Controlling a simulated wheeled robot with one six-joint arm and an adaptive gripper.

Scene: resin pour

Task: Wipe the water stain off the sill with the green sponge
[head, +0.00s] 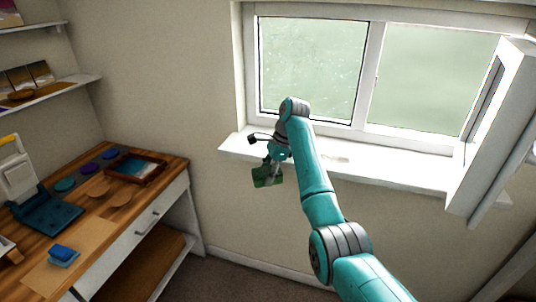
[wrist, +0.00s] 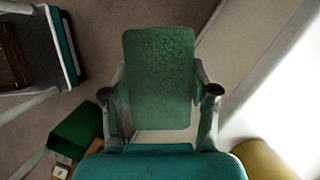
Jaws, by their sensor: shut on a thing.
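My gripper (head: 272,163) is shut on the green sponge (head: 265,179). In the wrist view the sponge (wrist: 158,70) stands up between the two fingers, gripped at its sides. In the head view the sponge hangs in front of the sill's front edge, near its left part, apart from the sill top. The white window sill (head: 395,176) runs under the window, and its bright surface (wrist: 285,105) shows at the right of the wrist view. A faint beige water stain (head: 336,158) lies on the sill, right of my arm.
An open window sash (head: 487,135) juts over the sill's right end. A wooden-topped bench (head: 150,205) stands at left with a blue sponge-like block (head: 63,254), a framed tray (head: 135,168) and several coloured discs. Wall shelves (head: 60,90) hang above. Open floor lies between bench and sill.

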